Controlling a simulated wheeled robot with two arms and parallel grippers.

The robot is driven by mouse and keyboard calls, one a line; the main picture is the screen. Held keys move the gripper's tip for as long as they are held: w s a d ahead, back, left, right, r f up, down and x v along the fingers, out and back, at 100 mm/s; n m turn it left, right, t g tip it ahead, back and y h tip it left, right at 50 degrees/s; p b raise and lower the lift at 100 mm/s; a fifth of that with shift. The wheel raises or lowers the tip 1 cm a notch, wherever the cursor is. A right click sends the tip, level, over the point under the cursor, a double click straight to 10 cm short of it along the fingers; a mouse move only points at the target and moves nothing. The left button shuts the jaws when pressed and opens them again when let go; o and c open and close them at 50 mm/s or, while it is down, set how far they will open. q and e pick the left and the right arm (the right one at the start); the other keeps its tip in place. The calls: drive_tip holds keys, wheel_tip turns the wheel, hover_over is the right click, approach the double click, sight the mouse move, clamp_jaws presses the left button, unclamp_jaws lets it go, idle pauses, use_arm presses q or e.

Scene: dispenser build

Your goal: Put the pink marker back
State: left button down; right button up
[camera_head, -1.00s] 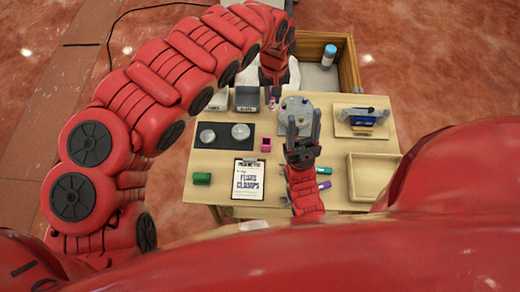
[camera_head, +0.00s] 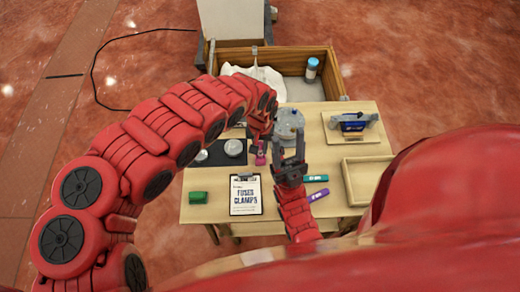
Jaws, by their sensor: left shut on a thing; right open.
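My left gripper (camera_head: 259,141) reaches down from the arched red arm. It is shut on the pink marker, which is too small and covered to make out clearly. A small pink holder (camera_head: 260,159) stands on the table right below the fingertips. I cannot tell whether the marker is inside the holder or just above it. My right gripper (camera_head: 288,150) is open and empty, its two fingers apart, just right of the holder.
A teal marker (camera_head: 316,178) and a purple marker (camera_head: 318,195) lie right of my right arm. A clipboard (camera_head: 245,196) and a green block (camera_head: 198,197) lie at the front left. A round grey device (camera_head: 290,122) stands behind. An empty wooden tray (camera_head: 366,181) is at the right.

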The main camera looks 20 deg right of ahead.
use_arm(q)
drive_tip(key=shift+f, duration=0.95)
drive_tip(key=shift+f, duration=0.1)
drive_tip(key=c, duration=0.7)
unclamp_jaws()
